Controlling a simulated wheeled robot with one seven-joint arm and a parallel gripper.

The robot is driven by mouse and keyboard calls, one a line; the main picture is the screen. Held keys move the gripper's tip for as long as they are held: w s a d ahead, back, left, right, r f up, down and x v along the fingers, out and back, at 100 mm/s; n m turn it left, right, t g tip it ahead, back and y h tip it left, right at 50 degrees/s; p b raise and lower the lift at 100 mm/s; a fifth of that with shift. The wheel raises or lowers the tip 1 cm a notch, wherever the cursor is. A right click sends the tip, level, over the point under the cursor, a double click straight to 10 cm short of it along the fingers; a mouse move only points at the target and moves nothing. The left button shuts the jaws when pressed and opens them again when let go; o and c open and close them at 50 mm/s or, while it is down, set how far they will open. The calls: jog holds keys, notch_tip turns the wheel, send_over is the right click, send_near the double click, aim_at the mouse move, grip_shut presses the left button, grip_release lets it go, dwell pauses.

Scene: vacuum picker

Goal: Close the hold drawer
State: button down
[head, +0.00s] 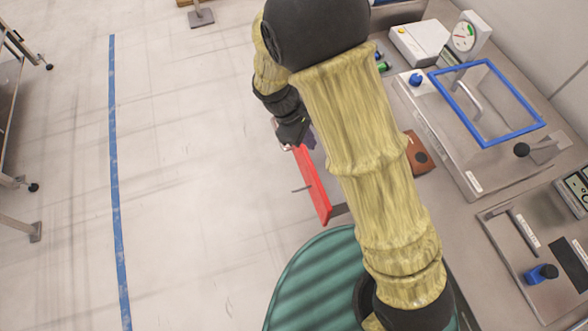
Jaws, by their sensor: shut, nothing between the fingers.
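A drawer with a red front (311,186) sticks out to the left from under the bench, in the middle of the head view. A thin handle (301,189) shows on its outer face. Most of the drawer's inside is hidden behind my arm, so I cannot see how far it is pulled out. My gripper (283,138) is beyond the far end of the red front. It is small and partly hidden by my wrist. Its fingers look shut and hold nothing. I cannot tell whether it touches the drawer.
The bench (455,215) on the right bears a machine with a blue-framed lid (487,103), a dial gauge (465,37), a brown block (416,155) and a plate with a blue knob (541,273). The pale floor (190,170) at left is clear around a blue line (114,170).

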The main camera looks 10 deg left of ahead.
jog(key=s+a+f+n+t+h+b, duration=0.1)
jog(key=s+a+f+n+t, duration=0.1)
jog(key=a+f+n, duration=0.2)
jog(key=s+a+f+n+t+h+b, duration=0.2)
jog(key=a+f+n, duration=0.3)
jog(key=a, duration=0.4)
jog(key=shift+s+a+f+t, duration=0.35)
jog(key=shift+s+f, duration=0.25)
jog(key=shift+f, duration=0.25)
jog(key=shift+d+f, duration=0.1)
jog(key=p, duration=0.3)
send_near(303, 168)
jog(key=x, duration=0.5)
jog(key=shift+s+a+f, duration=0.15)
jog(key=shift+a+f, duration=0.1)
jog(key=shift+a, duration=0.05)
jog(key=shift+w+d+f, duration=0.1)
jog(key=shift+w+d, duration=0.25)
jog(key=shift+d, duration=0.15)
jog(key=shift+d, duration=0.1)
